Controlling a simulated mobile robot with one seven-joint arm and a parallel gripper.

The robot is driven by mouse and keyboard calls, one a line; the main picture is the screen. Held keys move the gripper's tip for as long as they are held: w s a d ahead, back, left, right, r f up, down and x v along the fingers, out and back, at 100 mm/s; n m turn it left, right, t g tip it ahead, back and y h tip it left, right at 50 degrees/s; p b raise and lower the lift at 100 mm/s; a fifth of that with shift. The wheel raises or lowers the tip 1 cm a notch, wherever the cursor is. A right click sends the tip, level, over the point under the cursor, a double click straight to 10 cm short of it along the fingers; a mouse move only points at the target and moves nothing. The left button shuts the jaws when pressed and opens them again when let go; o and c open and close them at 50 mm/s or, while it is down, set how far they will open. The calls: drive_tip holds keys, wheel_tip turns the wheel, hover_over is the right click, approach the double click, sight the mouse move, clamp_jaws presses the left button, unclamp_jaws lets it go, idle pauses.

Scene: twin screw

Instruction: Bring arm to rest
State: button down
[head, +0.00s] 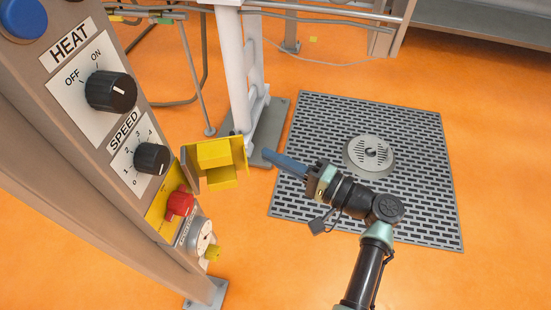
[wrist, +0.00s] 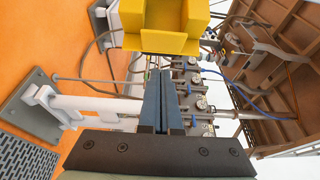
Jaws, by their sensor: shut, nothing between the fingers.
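My gripper (head: 266,154) is at the middle of the head view, its blue-grey fingers pointing left toward the yellow bracket (head: 214,162). In the wrist view my gripper (wrist: 163,74) has its two long fingers shut together, with nothing between them. The yellow bracket (wrist: 162,42) shows just beyond the fingertips there. In the head view the fingertips are to the right of the bracket and look apart from it. My arm reaches up from the bottom of the head view, bent at a dark joint.
A white post (head: 233,75) stands behind the bracket. A floor grate (head: 420,165) lies under my arm. Orange floor (head: 490,100) is clear at right.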

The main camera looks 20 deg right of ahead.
drive_tip(key=w+d+v, duration=0.1)
drive_tip(key=v, duration=0.8)
drive_tip(key=shift+d, duration=0.2)
drive_tip(key=shift+w, duration=0.1)
drive_tip(key=shift+w, duration=0.1)
drive_tip(key=w+a+r+n+h, duration=0.3)
drive_tip(key=w+r+h, duration=0.1)
drive_tip(key=w+r, duration=0.3)
drive_tip(key=w+a+r+n+h, duration=0.2)
drive_tip(key=w+r+h, duration=0.1)
drive_tip(key=w+r, duration=0.35)
drive_tip(key=a+r+n+t+h, duration=0.2)
drive_tip(key=a+r, duration=0.1)
drive_tip(key=r, duration=0.6)
drive_tip(key=a+r+n+t+h, duration=0.15)
drive_tip(key=a+r, duration=0.25)
drive_tip(key=r, duration=0.5)
drive_tip(key=s+a+r+n+t+p, duration=0.1)
drive_tip(key=s+a+r+t, duration=0.4)
drive_tip(key=s+r, duration=0.5)
drive_tip(key=s+a+r+n+t+p, duration=0.1)
drive_tip(key=s+a+r+t, duration=0.5)
drive_tip(key=r, duration=0.7)
wheel_tip(320, 180, up, 23)
drive_tip(key=d+g+p, duration=0.1)
drive_tip(key=d+p, duration=0.1)
drive_tip(key=p, duration=2.1)
drive_tip(key=shift+g, duration=0.35)
